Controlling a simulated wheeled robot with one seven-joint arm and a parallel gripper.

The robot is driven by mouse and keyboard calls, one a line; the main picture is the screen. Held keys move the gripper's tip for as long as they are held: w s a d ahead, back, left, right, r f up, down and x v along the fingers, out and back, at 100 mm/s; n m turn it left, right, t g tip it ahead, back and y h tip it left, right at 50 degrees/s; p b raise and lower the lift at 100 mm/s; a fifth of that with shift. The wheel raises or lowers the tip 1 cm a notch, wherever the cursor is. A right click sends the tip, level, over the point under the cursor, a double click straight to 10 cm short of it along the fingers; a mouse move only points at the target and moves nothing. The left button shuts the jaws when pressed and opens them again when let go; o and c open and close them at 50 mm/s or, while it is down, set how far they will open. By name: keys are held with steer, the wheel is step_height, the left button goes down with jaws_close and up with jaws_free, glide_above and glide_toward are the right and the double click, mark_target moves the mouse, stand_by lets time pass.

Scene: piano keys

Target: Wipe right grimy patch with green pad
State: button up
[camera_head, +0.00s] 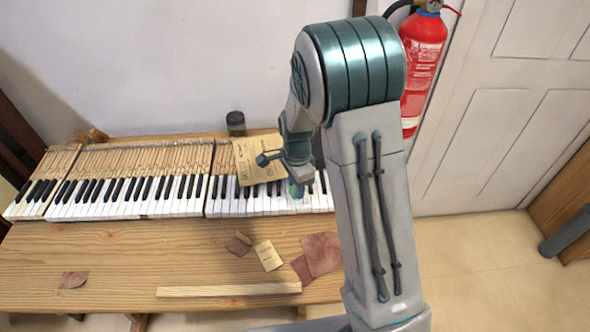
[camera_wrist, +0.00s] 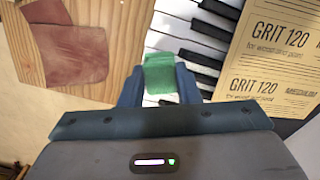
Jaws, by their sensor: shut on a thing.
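My gripper (camera_wrist: 160,82) is shut on a green pad (camera_wrist: 159,70), which shows between the two blue fingers in the wrist view. In the head view the green pad (camera_head: 296,190) shows as a small bit of green just below my gripper (camera_head: 297,178), over the right part of the keyboard. Black and white piano keys (camera_wrist: 190,42) lie under and beyond the pad. I cannot tell whether the pad touches the keys. No grimy patch can be made out; the keys right of the pad are partly hidden by my arm in the head view.
A yellowish "GRIT 120" sheet (camera_head: 258,160) lies over the keys beside my gripper. Reddish-brown sandpaper pieces (camera_head: 321,252), a small card (camera_head: 268,256) and a wooden strip (camera_head: 228,290) lie on the wooden table (camera_head: 130,255). A dark cylinder (camera_head: 236,123) stands behind the keyboard. The table's front left is mostly clear.

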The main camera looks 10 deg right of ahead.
steer(key=shift+r+p, duration=1.3)
steer(key=shift+r, duration=0.9)
